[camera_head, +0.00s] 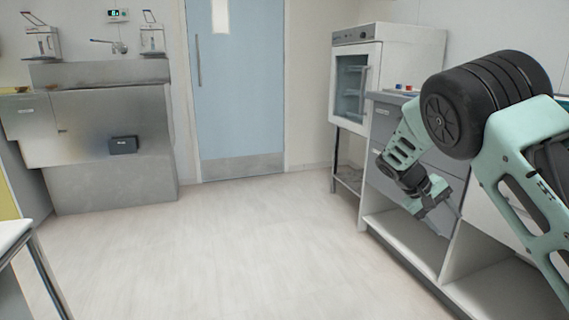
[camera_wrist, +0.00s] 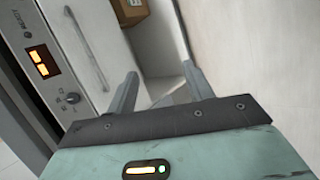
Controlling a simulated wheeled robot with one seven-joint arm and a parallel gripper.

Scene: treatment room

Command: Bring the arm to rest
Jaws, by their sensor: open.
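My arm (camera_head: 490,105) reaches in from the right side of the head view, bent, with its large dark joint raised and its forearm hanging down. My gripper (camera_head: 440,207) is low in front of the drawer unit (camera_head: 457,160), over its open lower shelf area; I cannot tell the exact gap. In the wrist view my gripper (camera_wrist: 160,88) has its two fingers spread apart, with nothing held between them.
A white glass-door cabinet (camera_head: 387,62) stands behind the arm. The wrist view shows an appliance front with an orange display (camera_wrist: 43,61) and a brown box (camera_wrist: 129,10). A steel sink unit (camera_head: 103,135) stands left of a blue door (camera_head: 237,85). The middle floor (camera_head: 220,245) is clear.

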